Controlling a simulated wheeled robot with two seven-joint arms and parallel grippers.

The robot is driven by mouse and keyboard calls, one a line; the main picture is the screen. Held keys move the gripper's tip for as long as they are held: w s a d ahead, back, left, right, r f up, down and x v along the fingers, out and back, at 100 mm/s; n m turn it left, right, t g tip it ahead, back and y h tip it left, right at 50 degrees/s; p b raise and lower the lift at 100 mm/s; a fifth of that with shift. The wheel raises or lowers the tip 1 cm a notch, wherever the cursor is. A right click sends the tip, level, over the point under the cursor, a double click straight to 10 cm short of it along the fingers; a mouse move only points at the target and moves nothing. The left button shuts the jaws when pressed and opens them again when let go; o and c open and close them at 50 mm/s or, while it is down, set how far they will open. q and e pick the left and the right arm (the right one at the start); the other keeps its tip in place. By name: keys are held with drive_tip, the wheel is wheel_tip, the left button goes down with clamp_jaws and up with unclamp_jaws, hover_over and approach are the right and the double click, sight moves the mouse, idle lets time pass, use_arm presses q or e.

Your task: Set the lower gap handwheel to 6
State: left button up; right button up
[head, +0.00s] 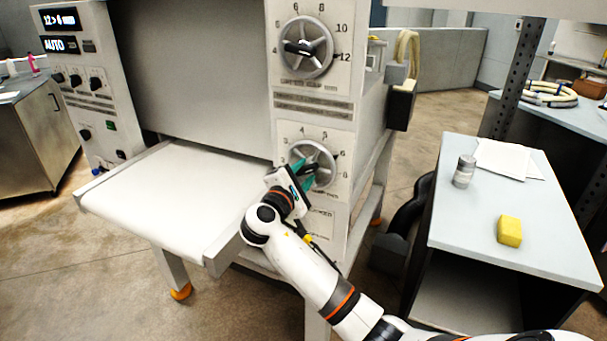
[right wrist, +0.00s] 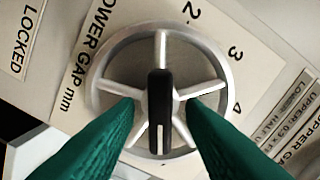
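The lower gap handwheel (head: 321,151) is a silver spoked wheel on the machine's front panel, with a black bar handle across its hub. My right gripper (head: 303,173) is at this wheel. In the right wrist view its two teal fingers (right wrist: 162,105) are on either side of the black bar handle (right wrist: 160,90), with a gap on each side, so it looks open. The white line on the handle points to the bottom of that view, away from the visible 2, 3 and 4. The number it points at is out of view. My left gripper is not in view.
An upper handwheel (head: 306,47) with a scale from 4 to 12 sits above. A white feed table (head: 190,195) extends left of the panel. A control panel (head: 85,85) stands at the left. A side table (head: 470,225) holds a yellow block (head: 509,231) and a jar (head: 464,171).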

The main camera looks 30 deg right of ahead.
drive_tip(key=b+v, duration=0.2)
drive_tip(key=v, duration=0.9)
drive_tip(key=shift+s+a, duration=0.25)
